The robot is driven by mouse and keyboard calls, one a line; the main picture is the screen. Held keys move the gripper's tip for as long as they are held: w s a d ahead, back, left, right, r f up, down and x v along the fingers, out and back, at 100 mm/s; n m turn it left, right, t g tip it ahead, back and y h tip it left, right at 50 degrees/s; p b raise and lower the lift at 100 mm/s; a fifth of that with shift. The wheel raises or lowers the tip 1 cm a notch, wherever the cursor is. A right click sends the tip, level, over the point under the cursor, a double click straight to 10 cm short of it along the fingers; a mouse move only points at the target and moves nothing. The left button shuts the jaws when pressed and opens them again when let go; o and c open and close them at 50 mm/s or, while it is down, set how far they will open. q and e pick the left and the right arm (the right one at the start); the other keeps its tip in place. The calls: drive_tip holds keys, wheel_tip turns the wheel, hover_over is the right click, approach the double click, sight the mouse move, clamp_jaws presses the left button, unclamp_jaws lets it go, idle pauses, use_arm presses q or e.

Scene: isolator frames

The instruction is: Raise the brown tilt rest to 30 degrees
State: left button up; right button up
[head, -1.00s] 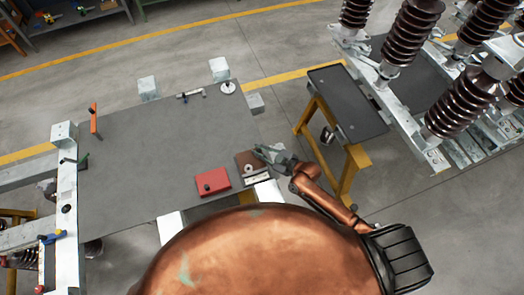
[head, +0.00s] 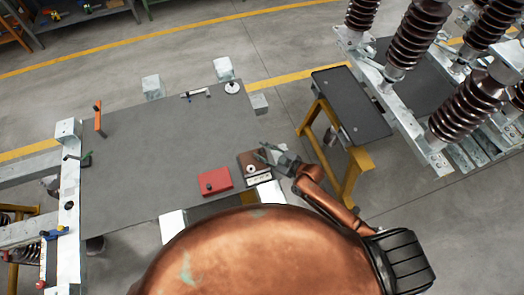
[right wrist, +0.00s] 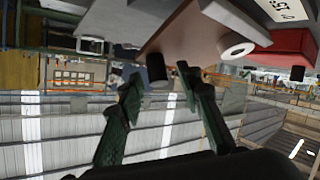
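The brown tilt rest (head: 246,158) lies at the right front edge of the grey table, with a white ring (head: 251,169) on it and a pale scale strip (head: 258,179) along its front. In the right wrist view its brown plate (right wrist: 185,38) shows from close by, with a black knob (right wrist: 156,68) at its near end and the white ring (right wrist: 237,45) beside. My right gripper (head: 264,151) is at the rest's right side. Its green fingers (right wrist: 158,78) are apart, with the knob seen between or just beyond the tips; contact cannot be told. My left gripper is out of view.
A red box (head: 214,181) with a black knob lies left of the rest; it also shows in the right wrist view (right wrist: 291,46). The grey table (head: 150,150) is mostly clear. A yellow-legged stand (head: 350,100) and ribbed insulators (head: 415,32) stand to the right.

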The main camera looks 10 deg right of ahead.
drive_tip(key=v, duration=1.1)
drive_tip(key=shift+s+d+r, duration=0.15)
drive_tip(key=shift+s+r, duration=0.1)
drive_tip(key=shift+c, duration=0.6)
